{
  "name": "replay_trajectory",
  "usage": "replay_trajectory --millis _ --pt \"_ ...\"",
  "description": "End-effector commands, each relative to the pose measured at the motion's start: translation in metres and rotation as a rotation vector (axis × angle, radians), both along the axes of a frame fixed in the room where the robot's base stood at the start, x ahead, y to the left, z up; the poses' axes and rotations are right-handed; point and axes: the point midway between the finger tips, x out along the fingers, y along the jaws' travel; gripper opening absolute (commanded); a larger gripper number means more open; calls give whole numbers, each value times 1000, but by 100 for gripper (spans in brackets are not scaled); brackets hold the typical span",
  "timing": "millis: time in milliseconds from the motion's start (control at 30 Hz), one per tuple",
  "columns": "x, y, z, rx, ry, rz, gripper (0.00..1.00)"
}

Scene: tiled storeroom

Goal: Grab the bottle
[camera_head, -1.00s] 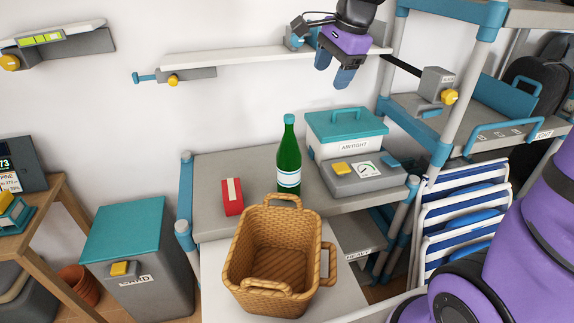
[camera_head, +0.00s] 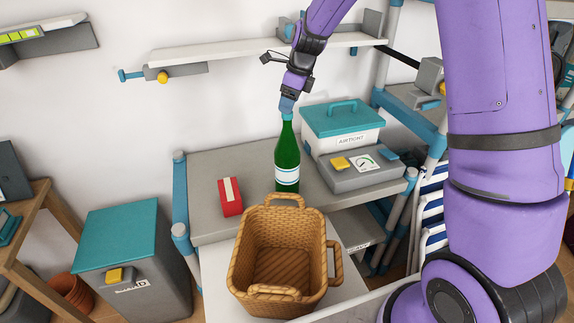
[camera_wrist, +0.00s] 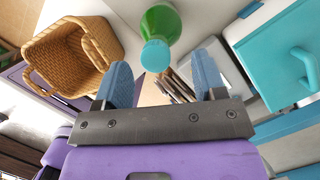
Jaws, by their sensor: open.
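A green bottle (camera_head: 287,158) with a teal cap and white label stands upright on the grey shelf top. In the head view my gripper (camera_head: 286,104) is above it, pointing down, with its fingertips near the cap. In the wrist view the bottle (camera_wrist: 162,27) is seen from above, beyond the blue fingertips and level with the gap between them. My gripper (camera_wrist: 166,75) is open, with nothing between its fingers. Whether a finger touches the cap cannot be told.
A wicker basket (camera_head: 235,262) stands in front of the bottle. A red box (camera_head: 230,197) lies to the left. A teal-lidded box (camera_head: 343,121) and a grey device with a dial (camera_head: 345,178) are on the right. A wall shelf (camera_head: 220,57) runs behind my gripper.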

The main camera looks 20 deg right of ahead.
Motion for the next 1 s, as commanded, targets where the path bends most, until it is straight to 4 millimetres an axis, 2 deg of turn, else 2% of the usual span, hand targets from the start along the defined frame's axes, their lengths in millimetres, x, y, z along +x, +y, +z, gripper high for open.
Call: replay_trajectory --millis 267,600,900,933,1000 --pt "1 3 -20 0 1 0 64" --pt "0 10 -61 0 0 1 64" --pt "0 12 -65 0 0 1 64" --pt "0 11 -65 0 0 1 60" --pt "0 11 -65 0 0 1 44"
